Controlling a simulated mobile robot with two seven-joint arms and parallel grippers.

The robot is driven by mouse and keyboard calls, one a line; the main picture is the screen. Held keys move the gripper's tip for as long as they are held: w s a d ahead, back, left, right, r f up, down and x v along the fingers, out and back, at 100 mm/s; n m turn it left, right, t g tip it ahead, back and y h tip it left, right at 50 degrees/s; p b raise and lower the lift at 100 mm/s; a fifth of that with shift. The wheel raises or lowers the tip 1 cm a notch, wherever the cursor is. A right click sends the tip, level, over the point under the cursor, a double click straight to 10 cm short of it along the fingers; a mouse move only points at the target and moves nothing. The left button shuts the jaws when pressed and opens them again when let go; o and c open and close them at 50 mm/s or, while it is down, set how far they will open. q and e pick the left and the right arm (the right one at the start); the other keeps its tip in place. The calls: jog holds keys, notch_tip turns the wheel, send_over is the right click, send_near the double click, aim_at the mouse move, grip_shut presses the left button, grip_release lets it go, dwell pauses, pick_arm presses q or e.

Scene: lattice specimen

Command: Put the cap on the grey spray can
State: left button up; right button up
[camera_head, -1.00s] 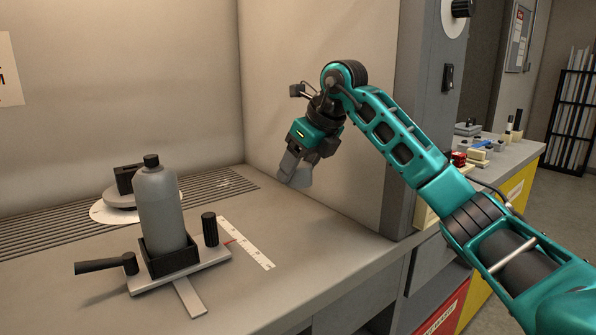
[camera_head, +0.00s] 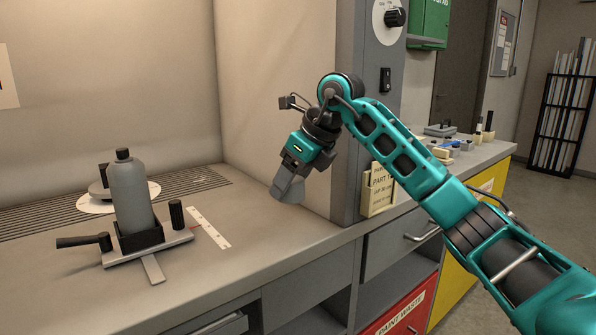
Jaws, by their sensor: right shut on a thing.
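The grey spray can (camera_head: 133,200) stands upright at the left in the head view, with a bare black nozzle (camera_head: 122,154) on top. Its foot sits in a black square holder (camera_head: 139,238) on a flat light-grey fixture. My right gripper (camera_head: 286,184) is to the right of the can, well apart from it, pointing down and slightly left. It is shut on a small grey piece that appears to be the cap (camera_head: 288,192), held above the bench; the fingers partly hide it. My left gripper is not in view.
The fixture has a black handle (camera_head: 84,241) at left and a black knob (camera_head: 177,214) at right. A white ruler strip (camera_head: 210,228) lies beside it. A round white plate (camera_head: 88,204) is behind the can. A side wall (camera_head: 278,100) rises behind my gripper. The front bench is clear.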

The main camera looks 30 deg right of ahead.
jog(key=s+a+f+n+g, duration=0.3)
jog(key=s+a+n, duration=0.1)
jog(key=a+n, duration=0.3)
jog(key=s+a+f+n+g+y, duration=0.1)
jog(key=s+a+f+n+g, duration=0.2)
jog(key=a, duration=0.7)
jog(key=s+a+f+n+g+y, duration=0.1)
jog(key=s+a+f+n+g, duration=0.2)
jog(key=s+a+n, duration=0.3)
jog(key=a+n, duration=0.3)
jog(key=n, duration=0.1)
jog(key=shift+s+f+n, duration=0.25)
jog(key=shift+f+n, duration=0.15)
